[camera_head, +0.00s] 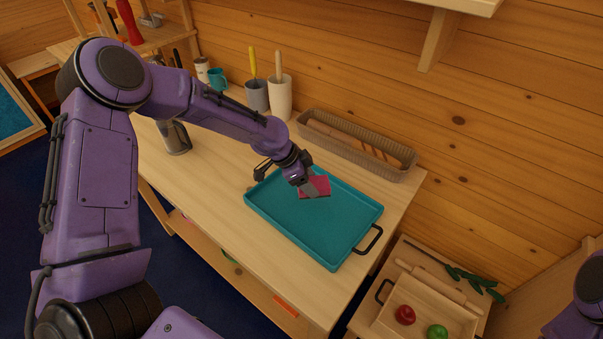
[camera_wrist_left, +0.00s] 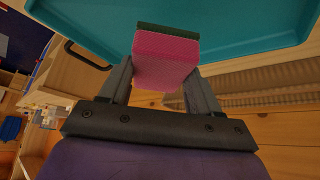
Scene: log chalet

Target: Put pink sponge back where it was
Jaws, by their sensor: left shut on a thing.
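The pink sponge (camera_head: 319,187) is held by my left gripper (camera_head: 307,188) over the far part of the teal tray (camera_head: 300,223). In the left wrist view the pink sponge (camera_wrist_left: 165,60), with a dark green layer on one face, sits between the two fingers of the left gripper (camera_wrist_left: 160,80). The teal tray (camera_wrist_left: 245,25) shows behind it there. I cannot tell whether the sponge touches the tray floor. My right gripper is not in view; only part of a purple arm shows at the right edge.
A long woven basket (camera_head: 355,145) with a rolling pin stands behind the tray, near the wall. Two cups (camera_head: 280,98) with utensils and a metal canister (camera_head: 174,138) stand left. A lower wooden tray (camera_head: 440,310) at lower right holds red and green items. Bare tabletop lies left of the tray.

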